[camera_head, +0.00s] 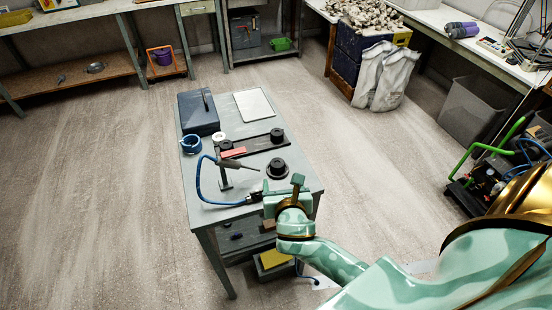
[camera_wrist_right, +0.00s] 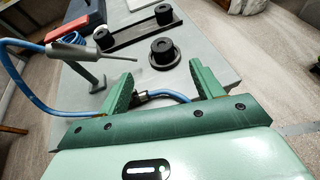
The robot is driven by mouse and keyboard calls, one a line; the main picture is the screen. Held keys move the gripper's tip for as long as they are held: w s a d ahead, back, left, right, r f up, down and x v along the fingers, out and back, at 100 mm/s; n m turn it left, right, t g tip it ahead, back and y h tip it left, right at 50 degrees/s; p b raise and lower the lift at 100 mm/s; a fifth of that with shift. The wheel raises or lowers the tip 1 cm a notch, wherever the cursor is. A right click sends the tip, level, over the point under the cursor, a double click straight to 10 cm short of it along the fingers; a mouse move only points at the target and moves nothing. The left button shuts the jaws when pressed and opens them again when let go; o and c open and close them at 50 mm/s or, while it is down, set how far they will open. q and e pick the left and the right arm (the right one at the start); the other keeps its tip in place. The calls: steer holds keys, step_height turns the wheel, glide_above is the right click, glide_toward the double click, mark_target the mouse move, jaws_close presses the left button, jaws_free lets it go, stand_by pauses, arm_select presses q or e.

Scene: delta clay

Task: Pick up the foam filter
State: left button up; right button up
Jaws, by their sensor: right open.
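No thing is plainly marked as the foam filter. The nearest candidate is a black round piece with a wide base (camera_head: 277,169), standing on the grey table's near right part; I cannot tell its material. It also shows in the right wrist view (camera_wrist_right: 164,52), just beyond the fingertips. My right gripper (camera_head: 281,189) is open and empty at the table's right edge, apart from this piece. My left gripper is not in view.
The grey table (camera_head: 222,211) also bears a black bar with two round knobs (camera_head: 253,145), a red block (camera_head: 233,153), a blue box (camera_head: 198,113), a white panel (camera_head: 254,104), a blue ring (camera_head: 191,144) and a blue-hosed tool on a stand (camera_head: 224,175). Open floor surrounds it.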

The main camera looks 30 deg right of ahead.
mark_target(278, 164)
steer(key=b+x, duration=0.1)
steer(key=x, duration=0.3)
steer(key=shift+f, duration=0.1)
steer(key=b+x, duration=0.2)
steer(key=x, duration=0.3)
steer(key=shift+d, duration=0.15)
steer(key=shift+w+d+f, duration=0.15)
steer(key=shift+w+d, duration=0.1)
steer(key=shift+w, duration=0.3)
steer(key=b+x, duration=0.2)
steer(key=x, duration=0.3)
steer(key=shift+b, duration=0.3)
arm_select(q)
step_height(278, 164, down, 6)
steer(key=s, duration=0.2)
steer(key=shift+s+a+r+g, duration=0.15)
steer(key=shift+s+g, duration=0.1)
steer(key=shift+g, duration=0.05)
arm_select(e)
steer(key=c, duration=1.1)
